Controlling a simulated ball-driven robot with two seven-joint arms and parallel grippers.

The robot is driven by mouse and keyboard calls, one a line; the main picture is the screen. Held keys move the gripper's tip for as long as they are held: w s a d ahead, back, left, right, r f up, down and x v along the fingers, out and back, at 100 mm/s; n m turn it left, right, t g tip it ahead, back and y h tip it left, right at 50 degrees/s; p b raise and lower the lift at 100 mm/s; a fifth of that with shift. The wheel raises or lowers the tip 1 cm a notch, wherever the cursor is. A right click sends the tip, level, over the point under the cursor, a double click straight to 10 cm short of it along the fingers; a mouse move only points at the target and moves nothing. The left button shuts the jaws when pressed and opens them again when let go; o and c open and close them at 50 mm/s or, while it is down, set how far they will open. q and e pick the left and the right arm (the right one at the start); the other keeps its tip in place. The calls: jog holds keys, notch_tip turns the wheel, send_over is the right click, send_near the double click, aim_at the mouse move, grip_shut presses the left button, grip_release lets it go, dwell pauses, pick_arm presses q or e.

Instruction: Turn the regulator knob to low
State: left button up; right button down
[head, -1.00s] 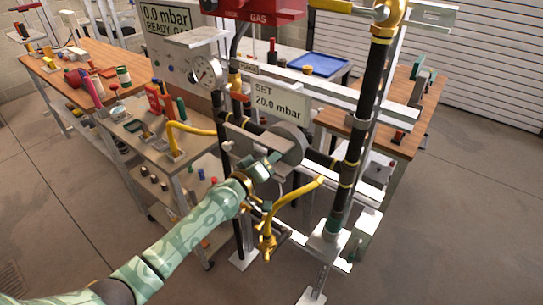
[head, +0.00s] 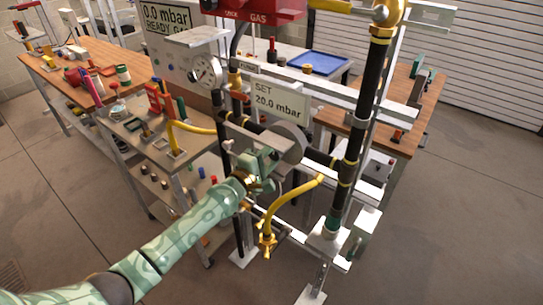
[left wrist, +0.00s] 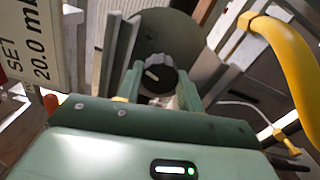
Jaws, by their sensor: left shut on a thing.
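The regulator is a grey round housing (head: 290,140) on the pipe stand, right of my left gripper in the head view; its disc face also fills the upper middle of the left wrist view (left wrist: 152,32). The regulator knob (left wrist: 158,72) is dark and ribbed with a white pointer mark, in front of that face. My left gripper (head: 266,160) is shut on the knob, with one green finger on each side of it in the left wrist view (left wrist: 159,80). In the head view the gripper hides the knob. My right gripper is not in view.
A sign (head: 279,102) reading "SET 20.0 mbar" stands above the regulator. A tool-laden bench (head: 105,60) stands left.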

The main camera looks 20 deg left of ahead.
pick_arm(q)
jog(key=shift+n, duration=1.2)
jog(key=o, duration=1)
